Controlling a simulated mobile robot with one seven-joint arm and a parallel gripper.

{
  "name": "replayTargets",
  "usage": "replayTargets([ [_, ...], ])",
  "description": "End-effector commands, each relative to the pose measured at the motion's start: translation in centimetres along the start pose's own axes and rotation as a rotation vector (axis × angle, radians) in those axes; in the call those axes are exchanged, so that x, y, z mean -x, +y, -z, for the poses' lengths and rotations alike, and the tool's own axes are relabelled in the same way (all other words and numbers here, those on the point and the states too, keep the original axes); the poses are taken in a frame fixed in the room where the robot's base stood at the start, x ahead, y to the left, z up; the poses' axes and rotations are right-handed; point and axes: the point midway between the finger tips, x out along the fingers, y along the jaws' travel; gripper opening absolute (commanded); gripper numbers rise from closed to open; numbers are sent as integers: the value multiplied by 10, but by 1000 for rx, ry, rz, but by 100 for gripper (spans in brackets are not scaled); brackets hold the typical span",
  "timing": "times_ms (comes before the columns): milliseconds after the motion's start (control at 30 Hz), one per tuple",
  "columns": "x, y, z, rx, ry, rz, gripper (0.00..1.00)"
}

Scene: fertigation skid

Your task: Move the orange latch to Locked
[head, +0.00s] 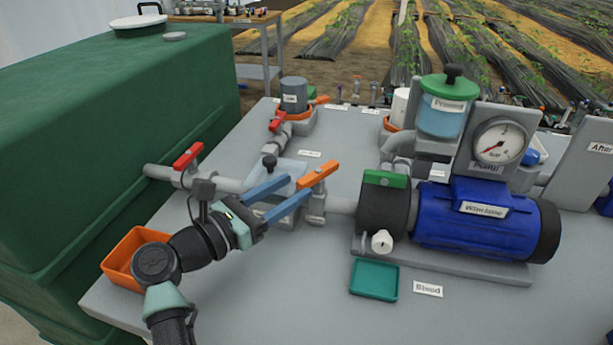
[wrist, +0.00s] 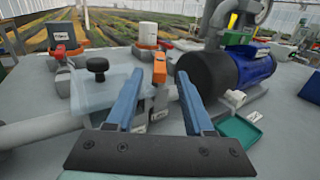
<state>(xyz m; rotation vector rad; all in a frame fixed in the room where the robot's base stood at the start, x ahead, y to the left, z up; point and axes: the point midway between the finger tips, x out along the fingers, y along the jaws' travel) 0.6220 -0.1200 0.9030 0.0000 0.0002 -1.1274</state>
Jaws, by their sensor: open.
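An orange lever-like piece (head: 319,173), which appears to be the orange latch, sits on a grey fitting on the pipe left of the pump. It carries a small white label, too small to read. In the wrist view the orange piece (wrist: 160,66) shows nearly end-on between the fingertips. My gripper (head: 302,186) is open and empty, its two blue fingers pointing at the piece. In the wrist view my gripper (wrist: 160,80) has a finger on each side of the piece; whether they touch it I cannot tell. No Locked mark is readable.
A clear box with a black knob (wrist: 97,66) stands close left of the fingers. A red-handled valve (head: 187,156) is on the pipe further left. The blue pump (head: 470,235) with a black end stands right. A teal tray (head: 374,280) lies in front on the bench.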

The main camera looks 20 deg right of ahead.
Motion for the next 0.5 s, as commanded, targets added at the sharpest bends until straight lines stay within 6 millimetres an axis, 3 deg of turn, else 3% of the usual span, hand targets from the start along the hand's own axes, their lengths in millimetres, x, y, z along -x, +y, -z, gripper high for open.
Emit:
replayTargets([
  [200, 47, 1, 0, 1, 0, -3, 52],
  [500, 70, 0, 0, 1, 1, 0, 52],
])
